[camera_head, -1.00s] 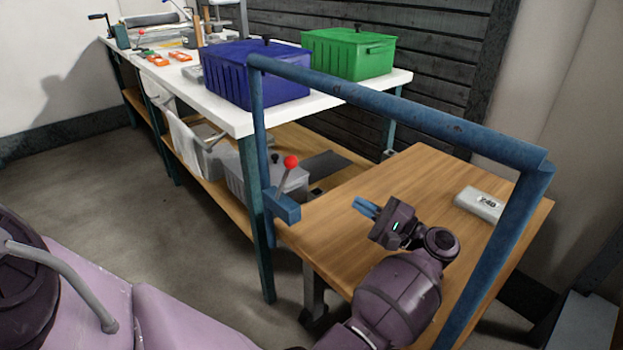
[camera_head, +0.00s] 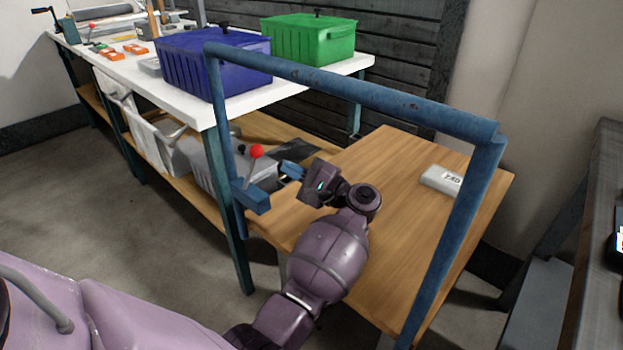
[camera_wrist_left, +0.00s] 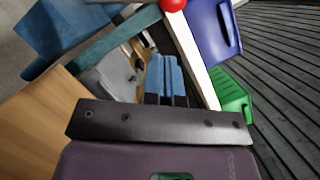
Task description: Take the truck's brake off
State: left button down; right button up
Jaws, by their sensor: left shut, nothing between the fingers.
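The truck has a wooden deck (camera_head: 390,220) and a blue tube handle frame (camera_head: 350,85). The brake lever, a thin grey rod with a red ball knob (camera_head: 257,151), rises from a blue block (camera_head: 252,197) on the frame's left post. The knob also shows at the top of the left wrist view (camera_wrist_left: 173,4). My left gripper (camera_head: 289,169) is over the deck, just right of the lever and apart from it. Its blue fingers (camera_wrist_left: 165,78) are shut with nothing between them. My right gripper is not in view.
A white-topped workbench (camera_head: 190,107) stands behind, with a blue crate (camera_head: 212,65) and a green crate (camera_head: 308,40). A white labelled block (camera_head: 440,180) lies on the deck. Grey bins (camera_head: 220,165) sit on the bench's lower shelf. A dark rack stands at right.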

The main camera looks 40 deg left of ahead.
aim_at(250, 168)
pick_arm(q)
jog(key=shift+s+a+r, duration=1.2)
jog(key=shift+s, duration=0.2)
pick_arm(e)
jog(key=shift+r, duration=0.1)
pick_arm(q)
jog(key=shift+s, duration=0.1)
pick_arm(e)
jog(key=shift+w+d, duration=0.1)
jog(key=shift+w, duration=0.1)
pick_arm(q)
jog(key=shift+s+r, duration=0.1)
jog(key=shift+r, duration=0.15)
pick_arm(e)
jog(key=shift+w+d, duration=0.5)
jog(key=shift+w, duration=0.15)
